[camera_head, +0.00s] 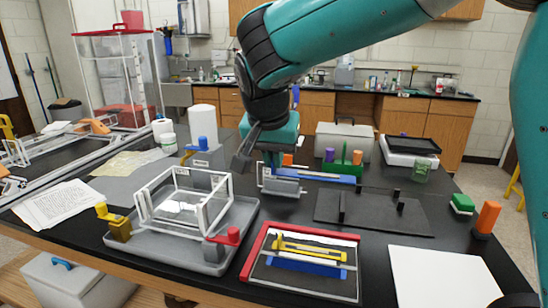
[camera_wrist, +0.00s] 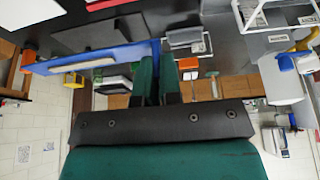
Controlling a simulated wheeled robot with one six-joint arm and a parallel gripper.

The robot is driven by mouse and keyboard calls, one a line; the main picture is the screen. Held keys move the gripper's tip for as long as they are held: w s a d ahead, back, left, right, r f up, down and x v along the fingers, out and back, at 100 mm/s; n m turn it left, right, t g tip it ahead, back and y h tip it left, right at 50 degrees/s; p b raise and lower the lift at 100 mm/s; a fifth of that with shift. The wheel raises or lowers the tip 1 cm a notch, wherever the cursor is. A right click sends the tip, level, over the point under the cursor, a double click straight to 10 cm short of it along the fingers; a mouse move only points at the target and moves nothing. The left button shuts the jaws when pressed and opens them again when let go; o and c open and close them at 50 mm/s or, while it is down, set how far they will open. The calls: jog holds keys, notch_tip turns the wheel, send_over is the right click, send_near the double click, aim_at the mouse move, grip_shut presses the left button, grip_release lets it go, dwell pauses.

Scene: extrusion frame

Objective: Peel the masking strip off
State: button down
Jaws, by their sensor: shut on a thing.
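A long flat blue strip (camera_head: 318,177), which looks like the masking strip, is level at the middle of the bench, just under my gripper (camera_head: 276,162). In the wrist view the blue strip (camera_wrist: 105,57) runs left from the fingers, with a pale patch on it. My gripper (camera_wrist: 157,82) points down, and its two teal fingers are closed on a narrow blue upright part at the strip's end. Whether the strip touches a surface beneath is unclear. A white-edged clear frame (camera_head: 184,201) stands in a grey tray (camera_head: 160,262) to the left.
A red-edged tray (camera_head: 251,257) holds a yellow tool (camera_head: 308,250) and a blue piece at the front. A dark plate with uprights (camera_head: 375,212) lies right of my gripper. A white sheet (camera_head: 445,277) lies front right. Green and orange blocks stand at the right edge.

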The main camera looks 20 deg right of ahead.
jog(key=shift+r+p, duration=2.35)
jog(key=shift+r, duration=0.7)
jog(key=shift+f, duration=0.15)
